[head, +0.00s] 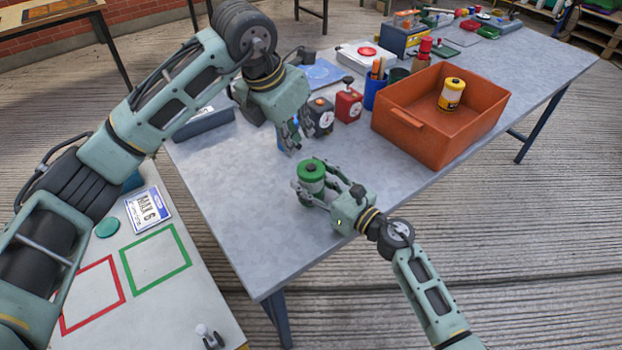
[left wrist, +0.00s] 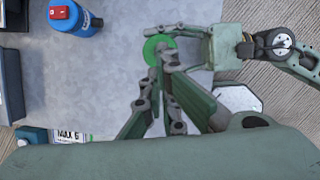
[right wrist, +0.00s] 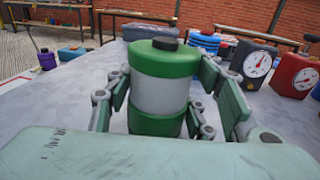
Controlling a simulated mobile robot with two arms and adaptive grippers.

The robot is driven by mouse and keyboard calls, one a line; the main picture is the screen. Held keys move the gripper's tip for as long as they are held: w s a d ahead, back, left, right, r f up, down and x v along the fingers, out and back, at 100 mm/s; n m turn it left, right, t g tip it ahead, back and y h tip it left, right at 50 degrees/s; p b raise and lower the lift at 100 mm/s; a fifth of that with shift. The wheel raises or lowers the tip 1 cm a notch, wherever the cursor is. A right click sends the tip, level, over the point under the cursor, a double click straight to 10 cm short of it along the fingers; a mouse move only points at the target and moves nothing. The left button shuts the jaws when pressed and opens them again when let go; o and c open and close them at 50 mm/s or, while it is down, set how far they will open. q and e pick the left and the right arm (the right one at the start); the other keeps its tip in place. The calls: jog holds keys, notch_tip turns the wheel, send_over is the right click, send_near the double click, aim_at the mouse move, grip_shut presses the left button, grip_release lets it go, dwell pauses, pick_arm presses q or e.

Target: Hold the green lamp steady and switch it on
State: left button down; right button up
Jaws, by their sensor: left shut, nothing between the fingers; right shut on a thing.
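The green lamp (head: 312,173) stands upright on the grey table, with a green top, a pale middle and a green base. In the right wrist view the lamp (right wrist: 163,85) shows a dark round button on its top. My right gripper (head: 316,190) is shut around the lamp's sides. My left gripper (head: 291,143) is shut and empty, pointing down above the table, just behind and left of the lamp in the head view. In the left wrist view its fingertips (left wrist: 158,62) overlap part of the lamp's green top (left wrist: 153,43). I cannot tell whether they touch it.
An orange crate (head: 395,120) holding a yellow lamp (head: 451,95) stands to the right. A black dial box (head: 321,116) and a red dial box (head: 348,103) stand behind the lamp. The table's front left is clear. A white side table (head: 200,290) is at left.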

dwell(0.6)
pick_arm(q)
jog(key=r+n+t+h, duration=0.2)
jog(key=n+t+h, duration=0.15)
jog(key=n, duration=0.55)
send_over(302, 163)
jog(key=shift+t, duration=0.25)
jog(key=shift+f, duration=4.4)
jog(key=shift+f, duration=0.1)
